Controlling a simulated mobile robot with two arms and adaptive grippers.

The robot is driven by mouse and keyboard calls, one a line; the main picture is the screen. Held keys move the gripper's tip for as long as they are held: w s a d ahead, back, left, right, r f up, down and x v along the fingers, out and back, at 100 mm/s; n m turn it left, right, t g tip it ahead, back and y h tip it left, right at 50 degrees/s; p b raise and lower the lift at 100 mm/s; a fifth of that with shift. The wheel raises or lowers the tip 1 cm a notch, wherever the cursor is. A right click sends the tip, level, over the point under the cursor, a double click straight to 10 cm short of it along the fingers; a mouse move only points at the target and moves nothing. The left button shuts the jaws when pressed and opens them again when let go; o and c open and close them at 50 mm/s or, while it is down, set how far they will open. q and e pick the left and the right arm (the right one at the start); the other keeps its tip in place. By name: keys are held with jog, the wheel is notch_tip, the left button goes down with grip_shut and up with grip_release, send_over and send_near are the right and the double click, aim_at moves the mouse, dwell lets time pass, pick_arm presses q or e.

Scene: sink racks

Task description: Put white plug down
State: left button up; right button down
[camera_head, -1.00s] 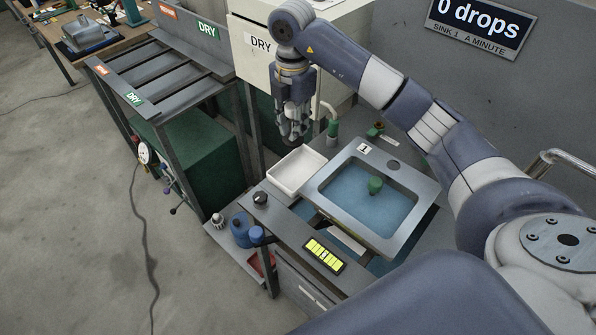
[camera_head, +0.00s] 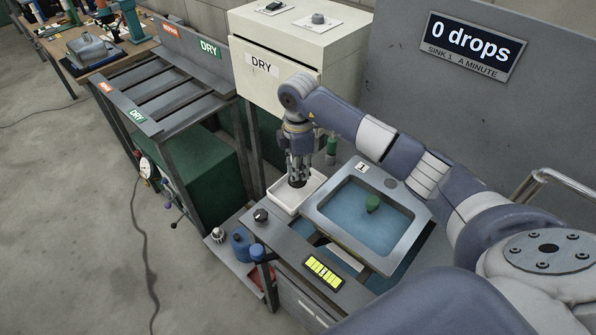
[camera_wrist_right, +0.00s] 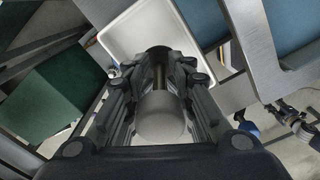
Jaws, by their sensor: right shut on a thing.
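My right gripper (camera_head: 298,168) points down over the white tray (camera_head: 281,196), left of the sink. In the right wrist view, the gripper (camera_wrist_right: 160,95) is shut on a pale rounded plug (camera_wrist_right: 161,118) with a dark cylindrical end (camera_wrist_right: 158,55). The white tray (camera_wrist_right: 122,38) shows behind the plug. In the head view the fingers hide most of the plug, and only its dark lower end (camera_head: 297,183) shows. I cannot tell whether it touches the tray floor. My left gripper is not in view.
The sink (camera_head: 323,221), marked 1, holds blue water and a green plug (camera_head: 372,203). A green-topped bottle (camera_head: 332,146) stands behind the tray. A slatted DRY rack (camera_head: 165,95) stands left.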

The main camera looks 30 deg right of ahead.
jog(key=shift+f, duration=1.05)
jog(key=shift+f, duration=0.15)
jog(key=c, duration=1.3)
grip_release()
notch_tip(320, 180, up, 11)
jog(key=b, duration=0.3)
jog(key=shift+r, duration=0.7)
